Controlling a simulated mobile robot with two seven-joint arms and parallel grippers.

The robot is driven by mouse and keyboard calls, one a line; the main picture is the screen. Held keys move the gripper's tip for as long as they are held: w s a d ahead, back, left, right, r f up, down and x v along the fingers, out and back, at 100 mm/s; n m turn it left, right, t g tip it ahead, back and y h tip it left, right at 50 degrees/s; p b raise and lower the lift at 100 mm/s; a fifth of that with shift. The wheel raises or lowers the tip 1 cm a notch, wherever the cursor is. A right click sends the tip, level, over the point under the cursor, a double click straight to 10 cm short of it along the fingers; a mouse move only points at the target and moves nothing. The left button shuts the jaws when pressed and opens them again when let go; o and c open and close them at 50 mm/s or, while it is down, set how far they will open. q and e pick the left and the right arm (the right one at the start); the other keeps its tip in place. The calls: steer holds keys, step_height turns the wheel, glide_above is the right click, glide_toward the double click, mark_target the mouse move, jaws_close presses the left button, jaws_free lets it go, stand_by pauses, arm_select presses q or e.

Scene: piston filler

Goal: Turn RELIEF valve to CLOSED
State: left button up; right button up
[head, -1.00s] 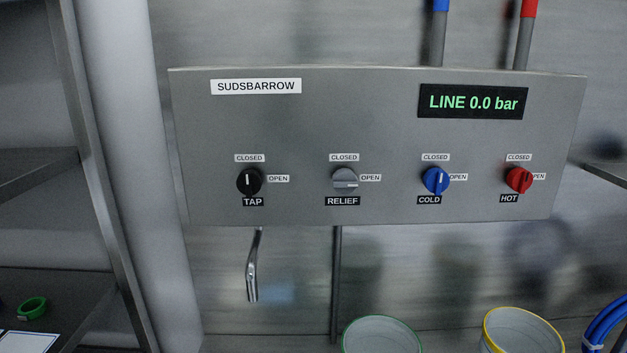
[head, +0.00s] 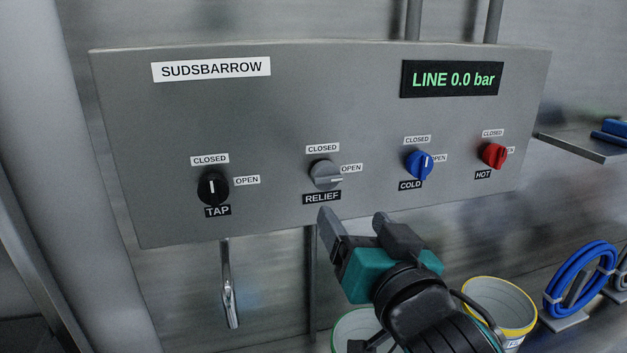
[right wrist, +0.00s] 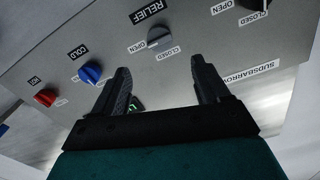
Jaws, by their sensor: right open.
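The grey RELIEF valve knob (head: 326,175) is on the panel (head: 300,100). Its white mark points right, toward the OPEN label (head: 351,168); the CLOSED label (head: 322,148) is above it. My right gripper (head: 357,222) is open and empty, below and slightly right of the knob and apart from it. In the right wrist view, the RELIEF knob (right wrist: 159,37) appears beyond the gap between the open fingers (right wrist: 165,85). My left gripper is not in view.
The black TAP knob (head: 213,187) is left of RELIEF. The blue COLD knob (head: 418,165) and red HOT knob (head: 494,156) are to its right. The display (head: 452,79) reads LINE 0.0 bar. A tap spout (head: 230,290) hangs below; a yellow-rimmed bucket (head: 499,305) stands lower right.

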mark_target(327, 181)
steer(key=p+x, duration=0.1)
steer(key=x, duration=1.1)
steer(key=shift+w, duration=0.3)
steer(key=c, duration=1)
steer(key=shift+c, duration=0.2)
